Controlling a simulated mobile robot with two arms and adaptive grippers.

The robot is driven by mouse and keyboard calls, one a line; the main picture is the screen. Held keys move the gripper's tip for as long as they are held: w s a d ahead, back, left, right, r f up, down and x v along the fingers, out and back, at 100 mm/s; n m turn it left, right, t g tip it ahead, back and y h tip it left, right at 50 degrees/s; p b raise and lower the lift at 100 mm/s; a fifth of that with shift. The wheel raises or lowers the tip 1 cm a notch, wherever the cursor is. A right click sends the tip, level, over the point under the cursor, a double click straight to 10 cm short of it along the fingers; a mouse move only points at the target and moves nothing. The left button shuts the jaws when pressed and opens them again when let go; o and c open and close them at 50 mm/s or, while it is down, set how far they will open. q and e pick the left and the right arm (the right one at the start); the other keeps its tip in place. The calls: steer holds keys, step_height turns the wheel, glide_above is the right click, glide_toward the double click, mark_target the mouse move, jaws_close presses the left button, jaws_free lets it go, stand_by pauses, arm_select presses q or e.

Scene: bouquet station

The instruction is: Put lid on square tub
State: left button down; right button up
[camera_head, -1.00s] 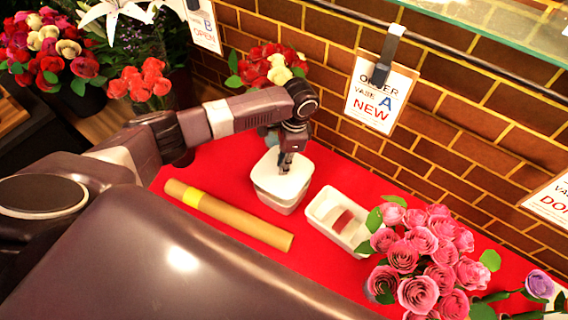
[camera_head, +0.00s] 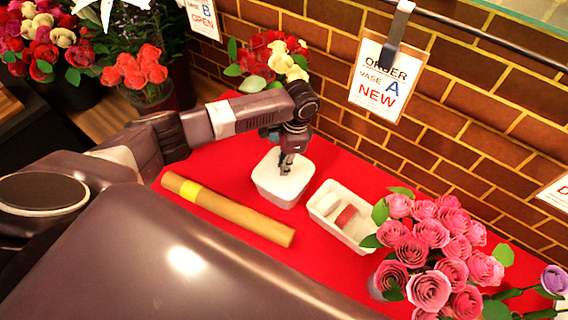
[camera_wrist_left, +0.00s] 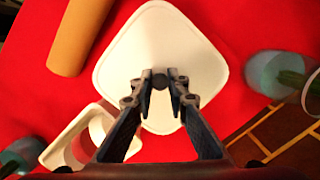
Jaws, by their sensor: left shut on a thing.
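The white square tub (camera_head: 283,197) stands on the red table. The white lid (camera_head: 270,177) lies on top of it and looks flat and lined up with the rim; whether it is fully pressed down I cannot tell. My left gripper (camera_head: 285,171) is above the lid, pointing down. In the left wrist view the gripper (camera_wrist_left: 166,82) is shut on the lid's small dark knob, over the middle of the lid (camera_wrist_left: 160,42). The wrist view hides the tub below the lid. My right gripper is not in view.
A brown paper roll (camera_head: 230,211) with a yellow band lies left of the tub. A white open tray (camera_head: 325,213) with rolls in it stands to the right. Pink roses (camera_head: 430,245) are at the front right. Red and cream flowers (camera_head: 268,60) stand behind against the brick wall.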

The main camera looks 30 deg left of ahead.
arm_select(q)
steer(key=shift+p, duration=0.4)
stand_by(0.8)
steer(key=shift+p, duration=0.35)
steer(key=shift+f+p, duration=0.15)
steer(key=shift+p, duration=0.15)
stand_by(0.7)
steer(key=shift+p, duration=0.3)
stand_by(0.5)
stand_by(0.3)
steer(key=c, duration=1.3)
jaws_free()
